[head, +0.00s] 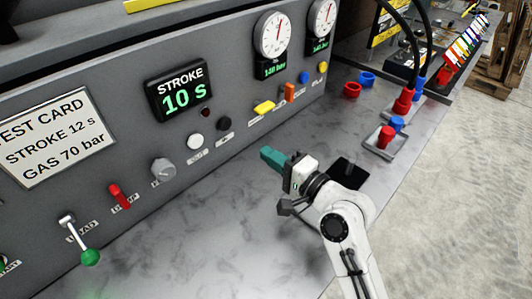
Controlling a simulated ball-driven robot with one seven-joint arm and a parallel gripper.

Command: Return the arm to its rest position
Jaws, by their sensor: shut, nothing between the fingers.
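My gripper (272,157) has teal fingers, closed together with nothing visible between them. It points left toward the grey control panel (230,55), above the metal bench top (190,240). My white arm (345,225) reaches in from the lower right and is bent at the elbow. The fingertips look apart from the panel's buttons, though the exact gap cannot be told.
The panel carries a test card (45,135), a stroke display (179,92) reading 10 s, gauges (273,35), a red switch (119,196) and a green-knobbed lever (90,256). Blue and red caps (352,90) and red fittings (386,137) stand right. The front bench is clear.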

